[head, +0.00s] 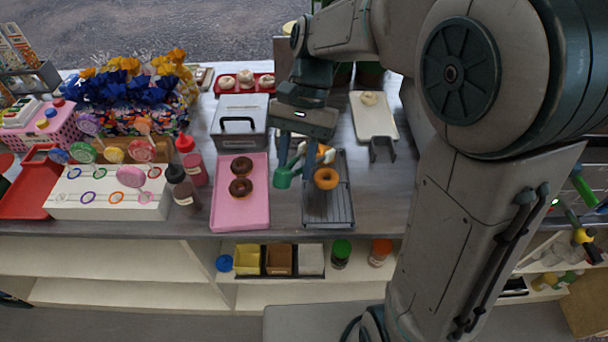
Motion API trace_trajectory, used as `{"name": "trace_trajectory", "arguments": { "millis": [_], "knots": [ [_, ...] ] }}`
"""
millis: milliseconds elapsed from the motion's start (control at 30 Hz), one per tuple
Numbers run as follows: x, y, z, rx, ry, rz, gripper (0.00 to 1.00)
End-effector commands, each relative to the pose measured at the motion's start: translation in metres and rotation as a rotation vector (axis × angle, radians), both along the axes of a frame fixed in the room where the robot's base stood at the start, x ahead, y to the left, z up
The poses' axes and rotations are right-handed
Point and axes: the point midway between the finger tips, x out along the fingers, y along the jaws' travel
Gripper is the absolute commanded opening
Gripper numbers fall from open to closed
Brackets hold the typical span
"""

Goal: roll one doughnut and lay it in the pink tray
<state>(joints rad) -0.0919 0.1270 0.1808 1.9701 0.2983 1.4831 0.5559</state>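The pink tray (257,213) lies on the counter with two chocolate-coated doughnuts (240,187) in it, one behind the other. To its right is a dark wire rack (328,211). A plain golden doughnut (326,178) lies on the rack. A second orange-brown piece shows behind it, partly hidden by my gripper. My gripper (296,170) points down over the rack's left side, left of the plain doughnut. Its blue fingers stand apart, with no doughnut seen between them. A green cup-like thing (284,178) is by the left finger; whether they touch is unclear.
A grey lidded box (240,122) stands behind the pink tray. Sauce bottles (183,189) and a white lollipop stand (110,200) are to its left. A red tray of white-topped doughnuts (236,89) is at the back. A pale board (375,122) lies behind right.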

Motion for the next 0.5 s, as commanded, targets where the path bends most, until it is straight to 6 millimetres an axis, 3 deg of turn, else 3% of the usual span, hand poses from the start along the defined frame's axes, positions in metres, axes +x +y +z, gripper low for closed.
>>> {"name": "trace_trajectory", "arguments": {
  "millis": [500],
  "knots": [
    [0.081,0.022,0.002,0.001,0.0,-0.072,0.04]
  ]
}}
